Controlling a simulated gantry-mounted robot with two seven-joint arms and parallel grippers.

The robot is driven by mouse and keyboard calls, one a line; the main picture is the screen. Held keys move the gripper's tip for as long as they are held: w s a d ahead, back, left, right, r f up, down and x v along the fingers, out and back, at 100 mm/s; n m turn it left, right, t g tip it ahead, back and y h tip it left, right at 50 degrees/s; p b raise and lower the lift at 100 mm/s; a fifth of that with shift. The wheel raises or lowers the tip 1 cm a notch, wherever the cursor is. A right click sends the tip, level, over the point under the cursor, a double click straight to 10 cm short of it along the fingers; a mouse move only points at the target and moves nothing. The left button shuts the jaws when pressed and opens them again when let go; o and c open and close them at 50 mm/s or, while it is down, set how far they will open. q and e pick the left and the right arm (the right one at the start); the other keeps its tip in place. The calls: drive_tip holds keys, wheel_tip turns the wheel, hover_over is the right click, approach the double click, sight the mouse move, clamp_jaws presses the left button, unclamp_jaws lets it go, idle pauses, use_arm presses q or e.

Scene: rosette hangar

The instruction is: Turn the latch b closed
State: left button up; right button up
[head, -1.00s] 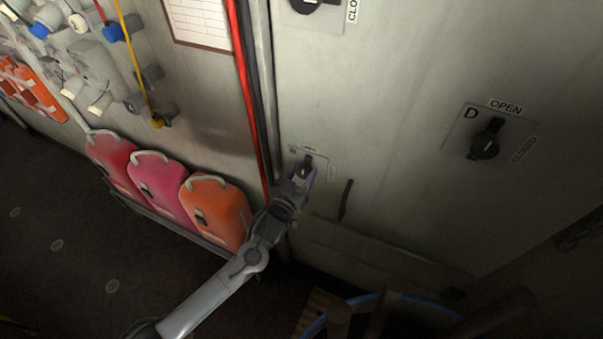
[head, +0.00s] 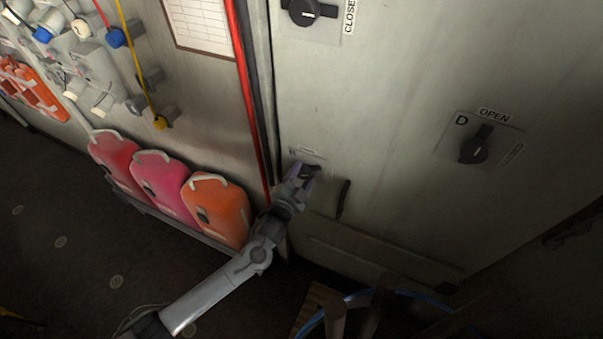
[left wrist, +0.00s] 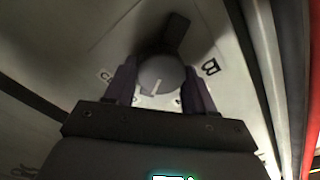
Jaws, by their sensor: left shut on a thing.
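Latch b (head: 313,169) is a dark rotary knob with a handle, low on the pale cabinet door. My left gripper (head: 303,175) is shut on latch b. In the left wrist view the round knob (left wrist: 160,75) sits between the two purple-grey fingers, with the letter B to its right and its dark handle reaching up. My right gripper is not in view.
Latch D (head: 474,145) points up toward OPEN at the right. Another latch (head: 306,11) above points toward CLOSED. A dark door handle (head: 343,199) is close to the right of my gripper. Coloured cases (head: 217,208) stand at the left; a blue hose (head: 405,293) is below.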

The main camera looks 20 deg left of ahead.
use_arm(q)
drive_tip(key=m+p, duration=0.1)
drive_tip(key=m, duration=0.4)
drive_tip(key=shift+m, duration=0.4)
drive_tip(key=shift+f, duration=0.1)
idle(0.3)
drive_tip(key=o, duration=1)
drive_tip(key=shift+o, duration=0.2)
drive_tip(key=s, duration=1)
drive_tip(key=shift+s+a, duration=0.35)
drive_tip(key=shift+s, duration=0.05)
